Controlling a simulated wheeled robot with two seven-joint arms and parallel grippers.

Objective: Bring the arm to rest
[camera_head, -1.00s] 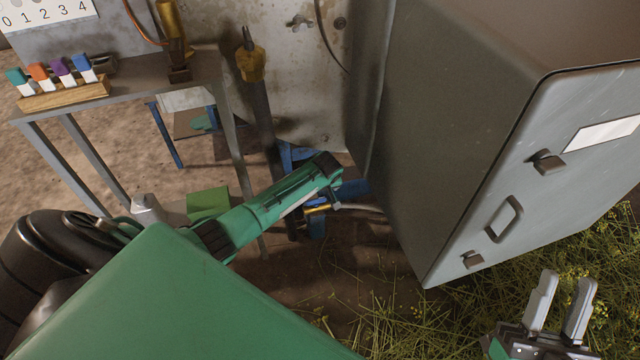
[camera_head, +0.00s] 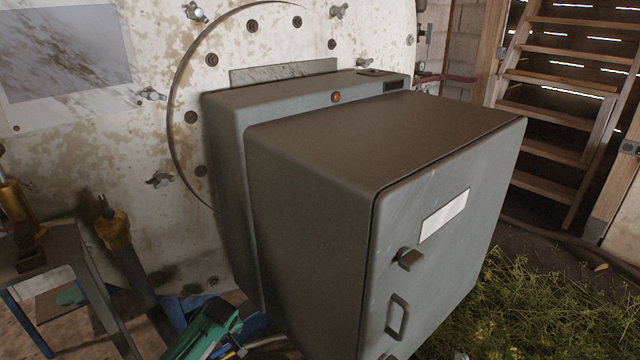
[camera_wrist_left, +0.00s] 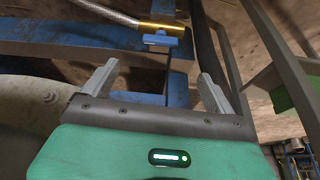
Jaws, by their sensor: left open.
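My left gripper (camera_wrist_left: 160,78) is open in the left wrist view, with its two grey fingers wide apart and nothing held between them. Beyond the fingertips are a blue metal beam (camera_wrist_left: 85,42) and a brass valve with a blue handle (camera_wrist_left: 160,40). In the head view a green part of my left arm (camera_head: 208,328) shows low at the left, in front of the still's lower side. Its fingers cannot be made out there. My right gripper is not in view.
A large grey cabinet (camera_head: 300,150) with a handle juts from the pale, stained still wall (camera_head: 110,150). A grey table (camera_head: 50,250) stands at the left. Cut herbs (camera_head: 530,310) cover the floor at the right, below wooden stairs (camera_head: 565,100).

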